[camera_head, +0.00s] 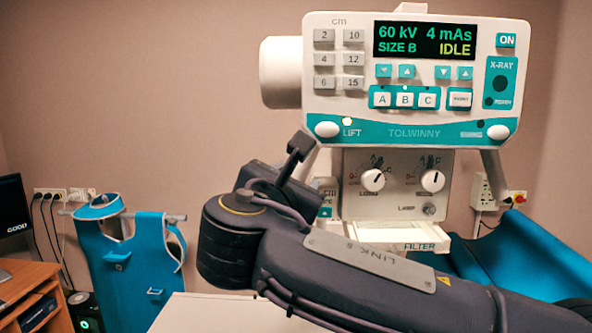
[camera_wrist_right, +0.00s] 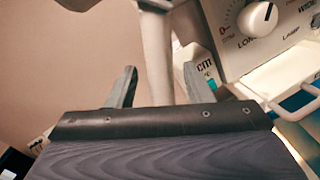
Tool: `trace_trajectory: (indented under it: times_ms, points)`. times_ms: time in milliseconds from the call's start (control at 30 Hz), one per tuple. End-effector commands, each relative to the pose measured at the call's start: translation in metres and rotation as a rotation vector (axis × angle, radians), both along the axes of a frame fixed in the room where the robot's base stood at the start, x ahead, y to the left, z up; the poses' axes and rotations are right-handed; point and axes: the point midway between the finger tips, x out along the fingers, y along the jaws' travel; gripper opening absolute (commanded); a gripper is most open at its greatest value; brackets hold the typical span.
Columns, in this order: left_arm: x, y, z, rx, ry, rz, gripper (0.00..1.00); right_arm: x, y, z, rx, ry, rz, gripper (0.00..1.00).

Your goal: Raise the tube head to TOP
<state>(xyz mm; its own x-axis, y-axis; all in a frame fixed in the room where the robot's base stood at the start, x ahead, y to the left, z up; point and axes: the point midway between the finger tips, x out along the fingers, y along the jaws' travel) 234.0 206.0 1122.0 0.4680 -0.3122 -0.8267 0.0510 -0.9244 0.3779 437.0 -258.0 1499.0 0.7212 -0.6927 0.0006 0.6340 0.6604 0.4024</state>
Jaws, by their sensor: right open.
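The tube head (camera_head: 415,80) is a white box with a teal lower band. Its display (camera_head: 437,41) reads 60 kV, 4 mAs, SIZE B, IDLE. A white oval knob (camera_head: 327,130) sits beside the word LIFT, with a small lit lamp near it. My right gripper (camera_head: 302,147) is just below that knob, at the head's lower left corner. In the right wrist view its two fingers (camera_wrist_right: 160,86) are apart, and a white bar (camera_wrist_right: 155,50) shows between them. Whether the bar lies fully inside the jaws or beyond them, I cannot tell. My left gripper is out of view.
Below the head is a collimator (camera_head: 397,185) with two dials and a FILTER tray (camera_head: 405,235). A white surface (camera_head: 200,312) lies at the bottom. A blue apron (camera_head: 135,262) hangs at left by a wooden desk (camera_head: 35,295). A blue pad (camera_head: 530,255) is at right.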

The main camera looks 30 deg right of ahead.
Motion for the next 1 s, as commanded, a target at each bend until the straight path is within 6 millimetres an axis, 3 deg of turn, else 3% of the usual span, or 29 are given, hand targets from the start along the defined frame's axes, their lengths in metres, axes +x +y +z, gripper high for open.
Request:
trace_trajectory:
  times_ms: [200,500,833,1000]
  points:
    - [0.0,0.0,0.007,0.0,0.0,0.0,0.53,0.015,-0.015,0.0,0.0,0.0,-0.001,0.46]
    - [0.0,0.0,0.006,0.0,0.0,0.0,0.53,0.017,-0.016,-0.001,0.001,0.0,0.001,0.45]
    - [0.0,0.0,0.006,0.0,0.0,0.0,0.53,0.017,-0.016,-0.001,0.001,0.0,0.0,0.02]
    - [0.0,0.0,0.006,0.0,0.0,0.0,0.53,0.017,-0.016,0.0,0.001,0.0,0.0,0.0]
